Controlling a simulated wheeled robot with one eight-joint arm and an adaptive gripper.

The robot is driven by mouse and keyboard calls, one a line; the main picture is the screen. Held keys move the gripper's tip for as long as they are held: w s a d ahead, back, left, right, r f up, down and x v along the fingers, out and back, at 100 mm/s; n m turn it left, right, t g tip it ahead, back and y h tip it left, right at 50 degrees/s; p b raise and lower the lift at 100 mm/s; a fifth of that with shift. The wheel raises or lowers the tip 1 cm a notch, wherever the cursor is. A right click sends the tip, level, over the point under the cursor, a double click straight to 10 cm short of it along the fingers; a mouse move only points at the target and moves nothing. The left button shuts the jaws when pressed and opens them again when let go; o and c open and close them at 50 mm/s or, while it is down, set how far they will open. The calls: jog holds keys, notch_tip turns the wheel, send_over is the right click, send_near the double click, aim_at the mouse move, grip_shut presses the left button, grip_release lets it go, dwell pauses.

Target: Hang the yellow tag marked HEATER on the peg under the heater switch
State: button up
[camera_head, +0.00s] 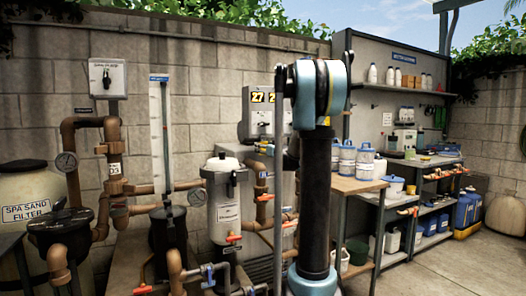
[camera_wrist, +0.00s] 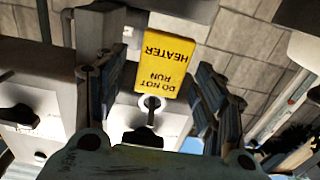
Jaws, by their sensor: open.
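The yellow tag (camera_wrist: 165,62), reading DO NOT RUN HEATER, appears upside down in the wrist view. Its DO NOT end points toward a black switch handle (camera_wrist: 143,137) on a pale plate (camera_wrist: 172,118). My gripper (camera_wrist: 152,85) is open, with one finger on each side of the tag. In the head view my arm covers part of the grey switch box (camera_head: 257,112), and neither tag nor gripper can be made out.
A second black switch handle (camera_wrist: 18,116) is left in the wrist view. In the head view, a white filter canister (camera_head: 226,200) and brown pipes stand before the block wall. A wooden bench (camera_head: 357,185) with white tubs is right of my arm. Open floor lies at lower right.

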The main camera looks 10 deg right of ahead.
jog(key=v, duration=0.9)
jog(key=s+a+f+g, duration=0.35)
jog(key=s+f, duration=0.25)
jog(key=s, duration=0.2)
jog(key=s+a+f+n+g+y, duration=0.1)
jog(key=s+a+f+g, duration=0.3)
jog(key=s, duration=0.5)
jog(key=s+a+f+g, duration=0.2)
jog(key=s+a+f, duration=0.3)
jog(key=s+f, duration=0.25)
jog(key=s+d+f+m+g+h, duration=0.2)
jog(key=s+d+f+h, duration=0.1)
jog(key=s+f, duration=0.5)
jog(key=s+d+f+m+g+h, duration=0.2)
jog(key=s+d+f, duration=0.4)
jog(key=s, duration=0.9)
notch_tip(320, 180, down, 2)
jog(key=shift+s+d+f+g+h, duration=0.1)
jog(key=shift+s+d+g+h, duration=0.15)
jog(key=shift+g+h, duration=0.55)
jog(key=shift+w+f, duration=0.15)
jog(key=shift+w, duration=0.3)
